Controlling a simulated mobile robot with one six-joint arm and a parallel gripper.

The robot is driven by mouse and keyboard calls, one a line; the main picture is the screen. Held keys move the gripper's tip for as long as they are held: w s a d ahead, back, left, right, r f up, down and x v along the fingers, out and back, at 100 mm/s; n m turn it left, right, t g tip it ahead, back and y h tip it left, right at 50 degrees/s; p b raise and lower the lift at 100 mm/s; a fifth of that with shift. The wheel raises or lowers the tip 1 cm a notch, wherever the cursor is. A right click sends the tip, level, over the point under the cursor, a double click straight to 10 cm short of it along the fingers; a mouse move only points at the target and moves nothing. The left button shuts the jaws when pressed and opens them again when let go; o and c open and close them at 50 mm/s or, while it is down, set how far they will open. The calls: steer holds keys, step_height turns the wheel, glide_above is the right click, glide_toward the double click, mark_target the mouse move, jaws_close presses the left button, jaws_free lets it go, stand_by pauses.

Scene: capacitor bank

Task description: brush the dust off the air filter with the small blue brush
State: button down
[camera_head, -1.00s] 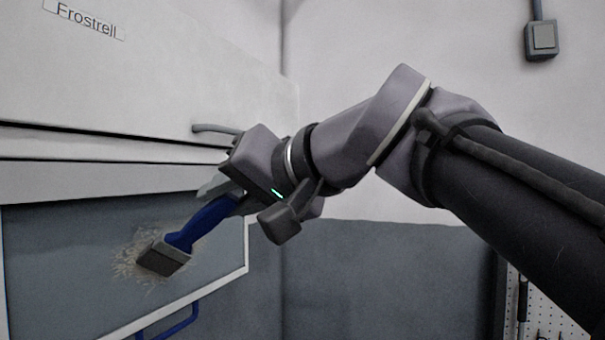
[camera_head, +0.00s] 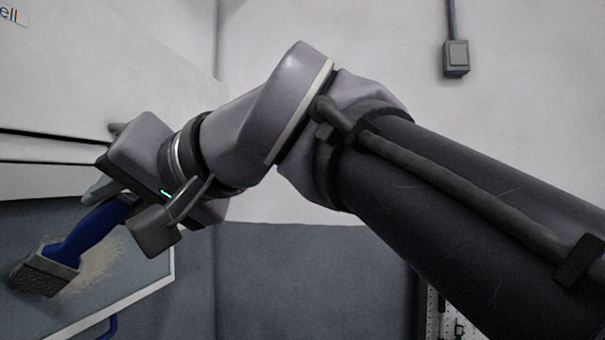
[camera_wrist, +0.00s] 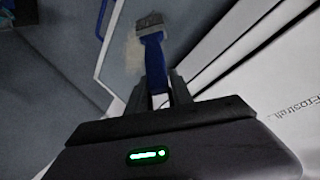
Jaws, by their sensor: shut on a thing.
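The small blue brush (camera_head: 88,230) is held in my gripper (camera_head: 113,203), which is shut on its handle. Its grey bristle head (camera_head: 44,272) points down and left, over the left part of a tan dust patch (camera_head: 100,263). The dust is on a dark grey panel (camera_head: 25,216) with a white edge, seemingly the air filter. In the wrist view the brush (camera_wrist: 154,60) extends from my gripper (camera_wrist: 158,92), with the dust (camera_wrist: 133,50) beside its bristles. I cannot tell whether the bristles touch the panel.
A pale cabinet front (camera_head: 110,60) lies above the panel. A blue handle (camera_head: 108,328) shows at the bottom left. A grey wall box (camera_head: 456,58) hangs at the upper right. Part of a pegboard (camera_head: 434,312) shows at the bottom. My arm covers much of the middle.

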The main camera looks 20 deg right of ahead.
steer(key=shift+s+f+b, duration=0.3)
steer(key=shift+f+b, duration=0.35)
steer(key=shift+b, duration=0.1)
steer(key=shift+r, duration=0.1)
steer(key=shift+w+d, duration=0.5)
steer(key=shift+w, duration=0.2)
steer(key=shift+w+d, duration=0.45)
steer(key=shift+w, duration=0.2)
steer(key=w+d, duration=0.1)
steer(key=w, duration=0.2)
steer(key=shift+d+p, duration=0.35)
steer(key=shift+d, duration=0.05)
